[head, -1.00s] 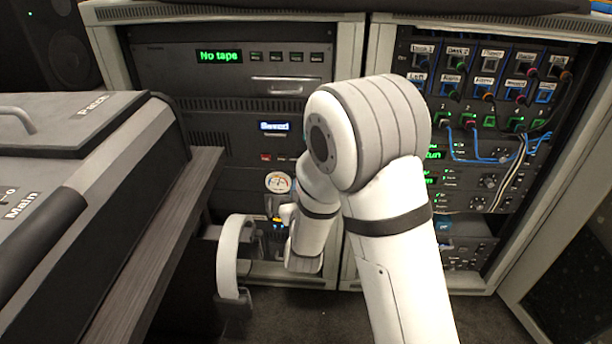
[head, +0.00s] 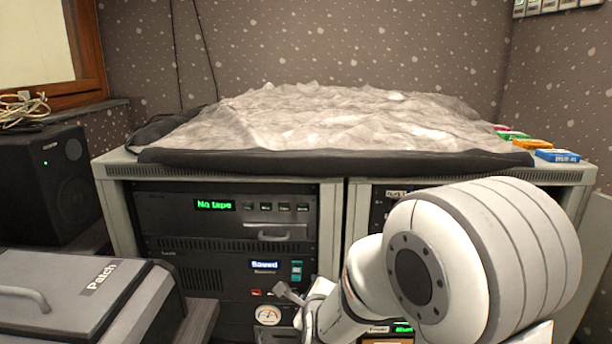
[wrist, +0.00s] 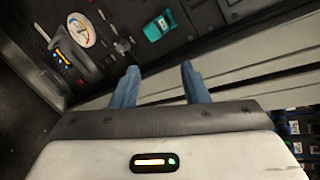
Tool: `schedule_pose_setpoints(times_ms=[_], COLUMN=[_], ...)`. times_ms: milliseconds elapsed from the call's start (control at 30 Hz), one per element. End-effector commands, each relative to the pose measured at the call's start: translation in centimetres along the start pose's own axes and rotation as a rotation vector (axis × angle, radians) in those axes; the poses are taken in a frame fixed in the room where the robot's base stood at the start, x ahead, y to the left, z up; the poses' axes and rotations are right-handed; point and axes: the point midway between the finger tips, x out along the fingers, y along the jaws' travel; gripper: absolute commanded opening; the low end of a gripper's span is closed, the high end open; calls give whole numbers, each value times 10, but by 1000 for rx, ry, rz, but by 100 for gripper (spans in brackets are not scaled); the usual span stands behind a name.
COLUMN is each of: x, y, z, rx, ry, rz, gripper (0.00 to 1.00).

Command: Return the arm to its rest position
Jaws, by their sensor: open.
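My white arm (head: 480,255) fills the lower right of the head view, with its large round joint nearest the camera. My gripper (wrist: 160,84) shows in the wrist view with two blue-grey fingers apart and nothing between them. In the head view its end is small and partly hidden, low in front of the left rack (head: 150,235). A teal switch-like part (wrist: 166,24) and a round dial (wrist: 81,30) are on the rack face beyond the fingers. I cannot tell whether the fingers touch anything.
A crumpled grey cover (head: 320,120) lies on the rack top, with coloured boxes (head: 558,156) at its right end. A black speaker (head: 45,185) and the grey Patch case (head: 70,290) stand at left.

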Motion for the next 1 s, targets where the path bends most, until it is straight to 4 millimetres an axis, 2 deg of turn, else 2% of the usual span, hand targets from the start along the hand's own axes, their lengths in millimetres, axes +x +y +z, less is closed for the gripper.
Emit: schedule_pose_setpoints(times_ms=[33,167,367,600,800,900,1000], x=[-23,-64,-142,-252,-335,-361,-374], y=[-33,-69,-120,-176,-207,-213,-215], z=[12,18,21,19,13,10,8], rx=[-102,-403,-864,-1391,-1711,-1797,-1842], ry=[14,29,-6,-149,-327,-400,-443], rz=[42,182,411,702,915,982,1019], gripper=[40,40,40,40,40,40,40])
